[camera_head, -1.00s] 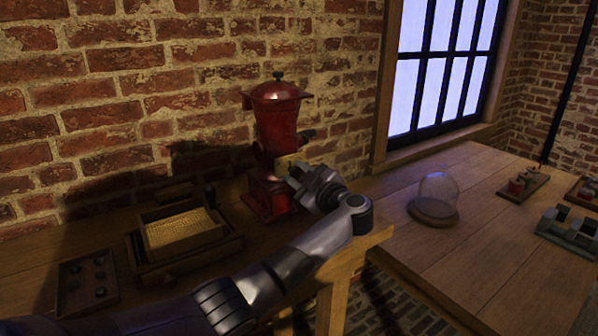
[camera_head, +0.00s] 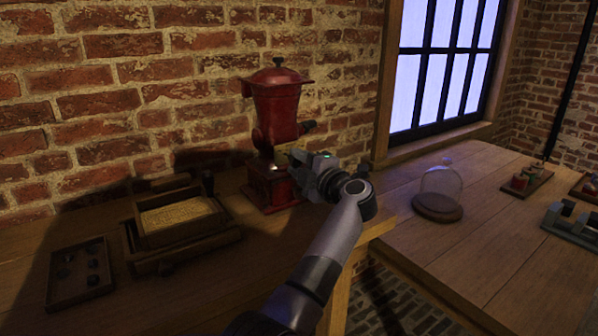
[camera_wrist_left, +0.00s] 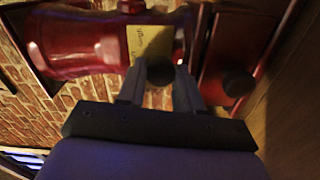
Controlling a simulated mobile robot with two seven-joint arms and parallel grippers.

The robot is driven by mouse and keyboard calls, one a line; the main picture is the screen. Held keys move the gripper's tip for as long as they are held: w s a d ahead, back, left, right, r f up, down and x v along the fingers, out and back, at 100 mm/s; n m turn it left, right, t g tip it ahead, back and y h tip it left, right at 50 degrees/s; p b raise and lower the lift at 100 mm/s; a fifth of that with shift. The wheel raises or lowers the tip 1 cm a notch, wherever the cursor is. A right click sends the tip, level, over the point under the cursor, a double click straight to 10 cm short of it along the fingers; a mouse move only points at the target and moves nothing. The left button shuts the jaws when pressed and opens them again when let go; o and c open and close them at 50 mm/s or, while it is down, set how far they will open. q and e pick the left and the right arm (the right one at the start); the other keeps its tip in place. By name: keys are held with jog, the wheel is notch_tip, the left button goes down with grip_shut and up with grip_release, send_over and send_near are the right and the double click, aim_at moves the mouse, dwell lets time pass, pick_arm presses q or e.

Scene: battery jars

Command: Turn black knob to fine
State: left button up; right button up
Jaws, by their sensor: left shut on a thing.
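The red grinder (camera_head: 275,120) stands upright on the wooden bench against the brick wall. A yellowish plate (camera_wrist_left: 148,40) on its body shows in the left wrist view, with lettering too blurred to read. My left gripper (camera_head: 292,160) is at the front of the grinder. In the left wrist view my left gripper (camera_wrist_left: 160,76) is shut on the black knob (camera_wrist_left: 160,72), just beside the plate. The knob is hidden by the gripper in the head view, and its setting cannot be read. My right gripper is not in view.
A second black knob (camera_wrist_left: 238,82) is on the grinder's lower box. A wooden box of grains (camera_head: 180,215) and a tray of small dark pieces (camera_head: 80,292) lie left. A glass dome (camera_head: 441,182) stands on the right table, with free room around it.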

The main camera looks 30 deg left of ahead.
pick_arm(q)
jog(key=shift+f+n+b, duration=0.25)
jog(key=shift+n+b, duration=0.25)
jog(key=shift+n, duration=0.3)
jog(key=o, duration=1)
jog(key=shift+r, duration=0.2)
jog(key=shift+d, duration=0.1)
